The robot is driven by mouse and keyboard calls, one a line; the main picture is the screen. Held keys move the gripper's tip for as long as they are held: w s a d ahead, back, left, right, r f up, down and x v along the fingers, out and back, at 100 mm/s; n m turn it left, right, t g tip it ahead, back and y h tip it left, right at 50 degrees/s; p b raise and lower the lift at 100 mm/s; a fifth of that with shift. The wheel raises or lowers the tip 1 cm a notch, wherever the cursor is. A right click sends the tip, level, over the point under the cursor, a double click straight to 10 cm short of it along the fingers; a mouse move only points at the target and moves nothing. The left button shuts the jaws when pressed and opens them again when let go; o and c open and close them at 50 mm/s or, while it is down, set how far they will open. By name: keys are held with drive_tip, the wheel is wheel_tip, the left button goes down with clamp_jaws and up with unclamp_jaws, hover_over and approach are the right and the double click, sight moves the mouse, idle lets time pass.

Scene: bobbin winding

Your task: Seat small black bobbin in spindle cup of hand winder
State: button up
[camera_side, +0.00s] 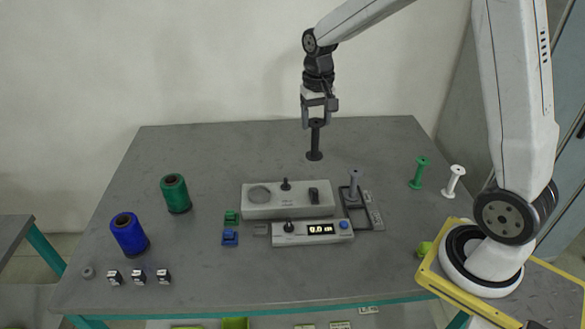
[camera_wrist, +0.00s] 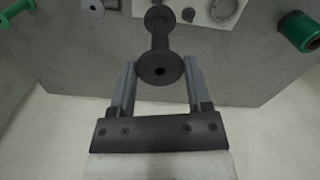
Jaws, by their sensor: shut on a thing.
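My gripper (camera_side: 319,104) is shut on the small black bobbin (camera_side: 315,142) by its upper end, and the bobbin hangs upright in the side view. In the wrist view the black bobbin (camera_wrist: 160,66) sits between the two fingertips (camera_wrist: 160,84). It appears held above the table, behind the hand winder (camera_side: 288,203). The winder is a light grey box with a round disc, a small black knob and a dark block on top. A grey upright post or bobbin (camera_side: 354,186) stands at its right end. I cannot tell which part is the spindle cup.
Green (camera_side: 175,194) and blue (camera_side: 128,235) thread spools stand at left. A green bobbin (camera_side: 419,173) and a white bobbin (camera_side: 453,181) stand at right. Several small dark cubes (camera_side: 138,276) sit at front left. The table's back left is clear.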

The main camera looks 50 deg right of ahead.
drive_tip(key=w+a+f+n, duration=0.1)
drive_tip(key=w+a+n, duration=0.2)
drive_tip(key=w+a, duration=0.7)
drive_tip(key=shift+w+d+f, duration=0.1)
drive_tip(key=shift+w+f, duration=0.15)
drive_tip(key=shift+f, duration=1.05)
drive_tip(key=shift+w+d+f, duration=0.1)
drive_tip(key=shift+w+f, duration=0.1)
drive_tip(key=shift+f, duration=1.05)
drive_tip(key=shift+f, duration=0.15)
drive_tip(key=shift+f, duration=2.2)
drive_tip(key=shift+f, duration=0.95)
drive_tip(key=o, duration=1)
drive_tip(key=shift+c, duration=0.2)
